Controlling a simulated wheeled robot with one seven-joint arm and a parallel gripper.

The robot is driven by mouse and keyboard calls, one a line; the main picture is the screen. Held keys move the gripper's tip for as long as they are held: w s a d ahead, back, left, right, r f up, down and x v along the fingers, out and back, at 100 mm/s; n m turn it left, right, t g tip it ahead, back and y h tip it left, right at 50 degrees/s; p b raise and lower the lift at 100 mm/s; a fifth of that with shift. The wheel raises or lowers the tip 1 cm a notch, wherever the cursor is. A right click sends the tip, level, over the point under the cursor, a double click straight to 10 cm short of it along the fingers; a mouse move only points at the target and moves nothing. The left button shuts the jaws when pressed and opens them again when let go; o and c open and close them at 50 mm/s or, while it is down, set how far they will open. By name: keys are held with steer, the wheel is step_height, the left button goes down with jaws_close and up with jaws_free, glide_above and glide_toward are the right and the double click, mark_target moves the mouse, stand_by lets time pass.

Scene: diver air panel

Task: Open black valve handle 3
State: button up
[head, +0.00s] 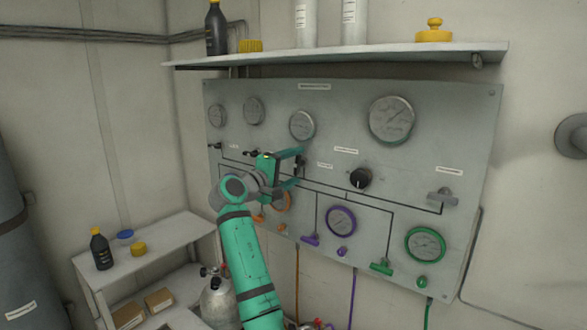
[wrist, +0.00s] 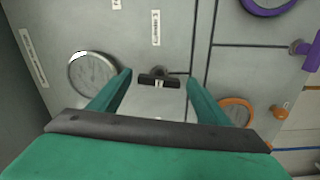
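A black T-shaped valve handle (wrist: 158,82) shows in the wrist view, its bar lying across the picture on a short stem from the grey panel. I take it for handle 3. My gripper (wrist: 159,78) is open, with one teal finger beyond each end of the bar and a gap on both sides. Two other black handles show further left, one (head: 215,146) at the far left and another (head: 251,153) beside my wrist.
The grey panel (head: 420,170) also carries a black knob (head: 360,179), a grey handle (head: 442,197), a purple gauge (head: 341,220) and a green gauge (head: 425,244). An orange gauge (wrist: 237,110) is close to the right finger in the wrist view. A shelf (head: 340,56) juts out above.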

steer(key=shift+a, duration=0.1)
steer(key=v, duration=1)
steer(key=shift+s+a, duration=0.15)
steer(key=shift+s, duration=0.2)
steer(key=shift+f, duration=0.1)
